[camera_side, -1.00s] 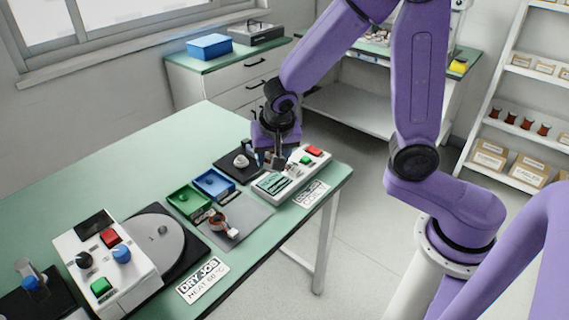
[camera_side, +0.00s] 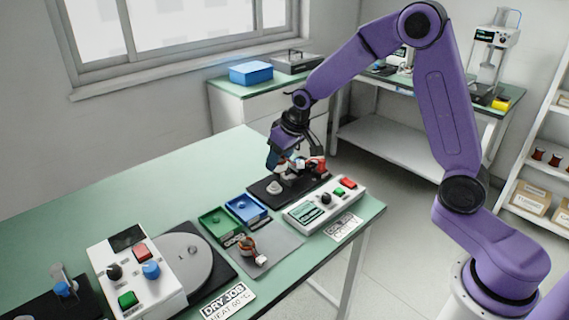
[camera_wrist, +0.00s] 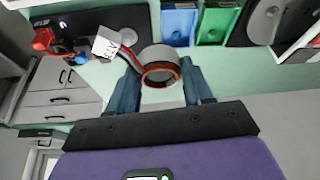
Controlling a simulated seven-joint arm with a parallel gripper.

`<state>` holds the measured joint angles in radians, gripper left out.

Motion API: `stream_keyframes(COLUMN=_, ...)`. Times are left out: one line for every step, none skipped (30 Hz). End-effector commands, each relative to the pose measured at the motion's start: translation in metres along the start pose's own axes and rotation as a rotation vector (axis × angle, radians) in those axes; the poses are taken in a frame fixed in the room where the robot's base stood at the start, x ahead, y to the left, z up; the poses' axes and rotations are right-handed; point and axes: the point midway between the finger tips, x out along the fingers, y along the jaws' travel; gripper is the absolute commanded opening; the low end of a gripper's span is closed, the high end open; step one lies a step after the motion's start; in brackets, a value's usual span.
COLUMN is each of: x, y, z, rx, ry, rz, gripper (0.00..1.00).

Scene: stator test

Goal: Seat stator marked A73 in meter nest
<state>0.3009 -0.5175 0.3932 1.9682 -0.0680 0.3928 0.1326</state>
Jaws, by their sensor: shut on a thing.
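My gripper (camera_side: 287,163) is shut on a stator, a ring with copper windings (camera_wrist: 160,74), seen between the fingers in the wrist view. Red leads run from it to a white tag (camera_wrist: 107,42); its marking is too small to read surely. The gripper holds it above or beside the black meter nest base (camera_side: 262,191), with a pale round post (camera_side: 274,187). A red clip (camera_wrist: 43,38) and a blue clip (camera_wrist: 81,59) show at the base in the wrist view. A second stator with a white tag (camera_side: 249,247) lies on the grey mat (camera_side: 283,246).
The meter box (camera_side: 325,205) stands right of the nest. Blue (camera_side: 247,209) and green (camera_side: 217,224) trays stand left of it. A round grey plate (camera_side: 185,262) and a control box (camera_side: 137,272) are nearer the camera. The table's back left is clear.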

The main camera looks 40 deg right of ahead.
Motion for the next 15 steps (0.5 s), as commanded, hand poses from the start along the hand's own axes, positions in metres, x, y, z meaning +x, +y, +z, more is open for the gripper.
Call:
stream_keyframes(x=0.002, y=0.004, z=-0.005, rx=-0.023, ry=0.002, rz=-0.011, gripper=0.15)
stream_keyframes(x=0.004, y=0.007, z=-0.008, rx=-0.04, ry=0.001, rz=-0.018, gripper=0.15)
stream_keyframes(x=0.005, y=0.009, z=-0.012, rx=-0.064, ry=0.002, rz=-0.028, gripper=0.15)
stream_keyframes(x=0.006, y=0.011, z=-0.014, rx=-0.083, ry=0.0, rz=-0.035, gripper=0.15)
stream_keyframes(x=0.007, y=0.014, z=-0.017, rx=-0.102, ry=0.001, rz=-0.042, gripper=0.15)
stream_keyframes(x=0.009, y=0.017, z=-0.021, rx=-0.127, ry=0.002, rz=-0.053, gripper=0.15)
stream_keyframes(x=0.011, y=0.019, z=-0.024, rx=-0.148, ry=0.0, rz=-0.061, gripper=0.15)
stream_keyframes(x=0.012, y=0.022, z=-0.027, rx=-0.167, ry=0.001, rz=-0.07, gripper=0.15)
stream_keyframes(x=0.014, y=0.026, z=-0.031, rx=-0.195, ry=0.001, rz=-0.081, gripper=0.15)
stream_keyframes(x=0.015, y=0.029, z=-0.034, rx=-0.218, ry=0.0, rz=-0.09, gripper=0.15)
stream_keyframes(x=0.016, y=0.032, z=-0.038, rx=-0.24, ry=0.001, rz=-0.099, gripper=0.15)
stream_keyframes(x=0.018, y=0.036, z=-0.042, rx=-0.271, ry=0.001, rz=-0.112, gripper=0.15)
stream_keyframes(x=0.019, y=0.04, z=-0.046, rx=-0.294, ry=0.001, rz=-0.122, gripper=0.15)
stream_keyframes(x=0.021, y=0.044, z=-0.05, rx=-0.321, ry=0.001, rz=-0.132, gripper=0.15)
stream_keyframes(x=0.023, y=0.049, z=-0.054, rx=-0.354, ry=0.001, rz=-0.146, gripper=0.15)
